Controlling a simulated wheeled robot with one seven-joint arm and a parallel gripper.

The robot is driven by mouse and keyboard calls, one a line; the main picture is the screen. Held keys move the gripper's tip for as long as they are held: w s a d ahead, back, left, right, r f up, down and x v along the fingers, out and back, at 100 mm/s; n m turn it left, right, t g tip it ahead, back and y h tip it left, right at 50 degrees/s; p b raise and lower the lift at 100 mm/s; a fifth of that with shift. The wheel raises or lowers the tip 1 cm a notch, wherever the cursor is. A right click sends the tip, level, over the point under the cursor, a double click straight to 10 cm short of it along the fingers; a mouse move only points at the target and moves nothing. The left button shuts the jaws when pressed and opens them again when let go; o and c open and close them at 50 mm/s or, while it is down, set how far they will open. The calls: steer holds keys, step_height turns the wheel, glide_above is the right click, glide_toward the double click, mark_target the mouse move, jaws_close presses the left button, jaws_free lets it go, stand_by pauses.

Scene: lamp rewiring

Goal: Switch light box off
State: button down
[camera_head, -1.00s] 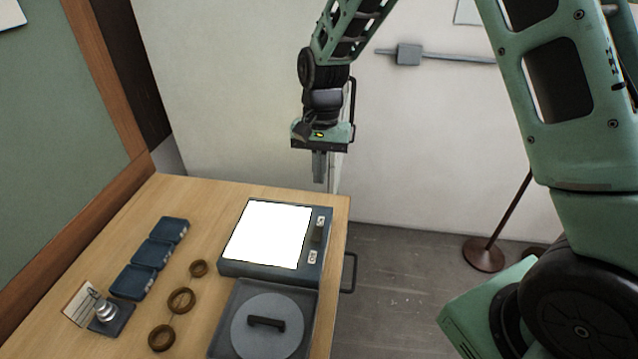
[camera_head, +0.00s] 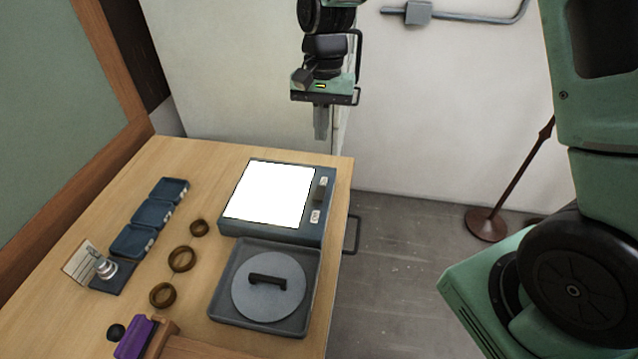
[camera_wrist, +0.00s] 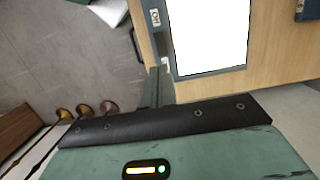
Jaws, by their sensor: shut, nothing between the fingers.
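The light box (camera_head: 265,195) lies on the table near its right edge, its panel glowing bright white. My fingers (camera_wrist: 157,86) also show in the wrist view.
A grey tray (camera_head: 222,300) with a round, handled lid (camera_head: 285,294) sits in front of the box. Several brown rings, blue trays (camera_head: 155,214) and a small bulb stand (camera_head: 107,272) are left. A purple item (camera_head: 135,338) is at the front. Air around my gripper is clear.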

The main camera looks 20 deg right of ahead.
mark_target(319, 195)
steer(key=f+p, duration=0.1)
steer(key=f, duration=0.3)
steer(key=s+a+f+p, duration=0.1)
steer(key=f+p, duration=0.1)
steer(key=f, duration=0.3)
steer(key=s+f+p, duration=0.1)
steer(key=f, duration=0.3)
steer(key=shift+a+f+p, duration=0.2)
steer(key=shift+f+p, duration=0.1)
steer(key=shift+f, duration=0.1)
steer(key=shift+s+a+f+t+h+b, duration=0.25)
steer(key=shift+s+f+t+b, duration=0.2)
steer(key=shift+b, duration=0.45)
steer(key=shift+d, duration=0.1)
steer(key=shift+w+d, duration=0.1)
steer(key=shift+w, duration=0.1)
